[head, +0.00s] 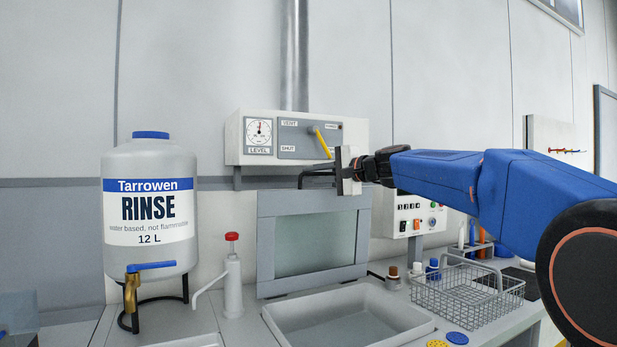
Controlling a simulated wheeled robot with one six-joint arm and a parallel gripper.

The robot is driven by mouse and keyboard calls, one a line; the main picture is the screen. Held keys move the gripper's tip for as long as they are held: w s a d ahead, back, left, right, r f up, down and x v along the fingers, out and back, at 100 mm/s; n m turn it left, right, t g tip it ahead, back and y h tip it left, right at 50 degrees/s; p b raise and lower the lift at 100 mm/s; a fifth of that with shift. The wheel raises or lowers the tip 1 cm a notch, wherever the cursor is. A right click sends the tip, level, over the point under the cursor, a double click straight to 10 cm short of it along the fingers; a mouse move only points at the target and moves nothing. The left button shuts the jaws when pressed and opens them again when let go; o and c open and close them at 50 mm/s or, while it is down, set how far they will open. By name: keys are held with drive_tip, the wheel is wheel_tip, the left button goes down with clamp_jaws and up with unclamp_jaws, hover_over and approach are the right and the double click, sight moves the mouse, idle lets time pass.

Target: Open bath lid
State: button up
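A grey framed panel with a cloudy window (314,243), which looks like the bath lid, stands nearly upright behind a grey basin (300,335). The basin, which looks like the bath, is uncovered from above. My gripper (318,175) is at the panel's top edge, in front of the wall box. Thin dark bars reach left from its pale block, just above the panel. I cannot tell whether these are fingers or a handle, whether they touch the panel, or how far the fingers are apart.
A control box (295,158) with a gauge and yellow lever hangs just above the panel. A large rinse jug (150,262) and a red-topped pump bottle (232,285) stand left. A wire basket (468,300) stands right, below my arm.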

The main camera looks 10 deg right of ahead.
drive_tip(key=shift+x, duration=0.85)
clamp_jaws()
drive_tip(key=shift+s, duration=0.1)
